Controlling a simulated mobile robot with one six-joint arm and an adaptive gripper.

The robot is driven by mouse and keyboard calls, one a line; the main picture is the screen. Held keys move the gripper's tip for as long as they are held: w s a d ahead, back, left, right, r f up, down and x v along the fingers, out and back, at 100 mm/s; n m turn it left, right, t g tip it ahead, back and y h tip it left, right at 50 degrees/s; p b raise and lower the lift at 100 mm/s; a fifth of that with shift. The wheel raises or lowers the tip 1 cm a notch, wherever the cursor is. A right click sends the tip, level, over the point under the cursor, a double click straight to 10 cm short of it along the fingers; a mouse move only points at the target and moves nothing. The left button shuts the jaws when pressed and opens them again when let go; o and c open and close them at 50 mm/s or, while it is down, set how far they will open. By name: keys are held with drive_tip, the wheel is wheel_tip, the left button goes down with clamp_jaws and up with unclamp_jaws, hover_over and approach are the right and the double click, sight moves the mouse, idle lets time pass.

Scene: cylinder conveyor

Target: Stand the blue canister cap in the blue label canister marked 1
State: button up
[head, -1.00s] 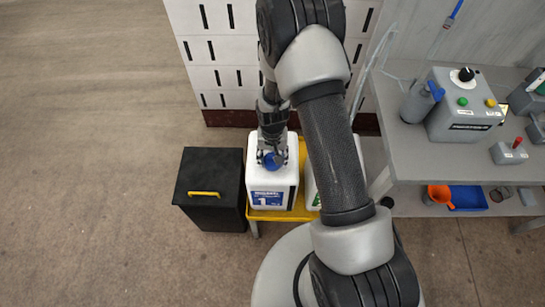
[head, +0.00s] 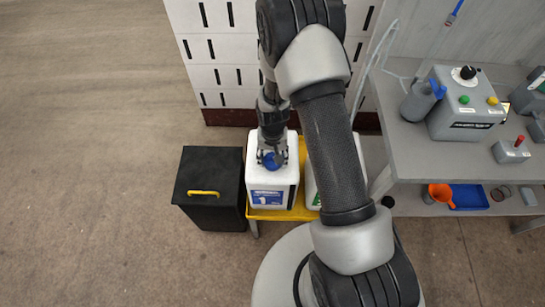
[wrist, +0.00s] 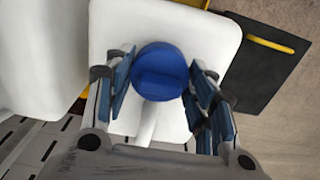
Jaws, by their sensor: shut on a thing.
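The blue canister cap (head: 272,161) is between the fingers of my gripper (head: 271,158), over the top of the white canister with the blue label marked 1 (head: 267,197). In the wrist view the cap (wrist: 161,72) shows as a round blue disc with a raised bar. My gripper (wrist: 163,88) has blue-padded fingers on both sides of it and is shut on it. The white canister top (wrist: 225,38) lies behind the cap, and its opening is hidden. I cannot tell whether the cap touches the canister.
The canister stands on a yellow stand (head: 268,214). A second white canister (head: 310,188) is close on its right, mostly behind my arm. A black bin (head: 209,175) with a yellow handle stands at the left. A grey bench (head: 440,160) is at the right.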

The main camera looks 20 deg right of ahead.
sight(272, 156)
drive_tip(key=o, duration=1.2)
wheel_tip(272, 156, up, 12)
drive_tip(key=shift+r, duration=0.1)
idle(0.5)
